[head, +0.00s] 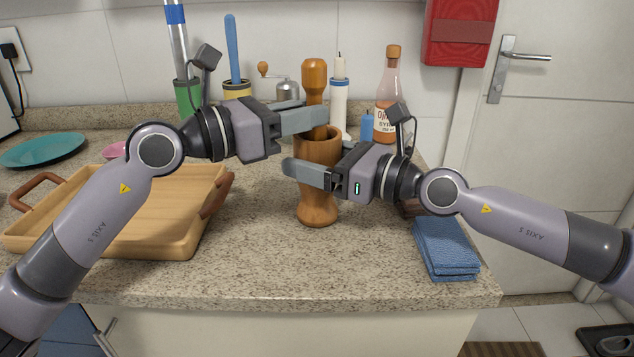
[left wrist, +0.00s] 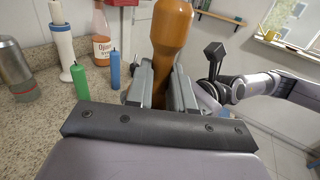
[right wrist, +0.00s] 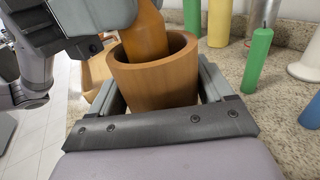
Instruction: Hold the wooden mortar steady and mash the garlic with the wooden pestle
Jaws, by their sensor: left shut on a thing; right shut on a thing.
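The wooden mortar (head: 318,207) stands upright on the speckled counter; its cup also shows in the right wrist view (right wrist: 155,84). The wooden pestle (head: 314,78) stands nearly upright with its lower end inside the mortar. Its upper part shows in the left wrist view (left wrist: 172,28). My left gripper (head: 318,120) is shut on the pestle just above the mortar's rim. My right gripper (head: 306,172) is lower, shut on the mortar around its cup. The garlic is not visible; the mortar's inside is mostly hidden by its wall and the pestle.
A wooden tray (head: 150,246) lies left of the mortar, under my left arm. A folded blue cloth (head: 447,248) lies at the right. The counter in front of the mortar is clear.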

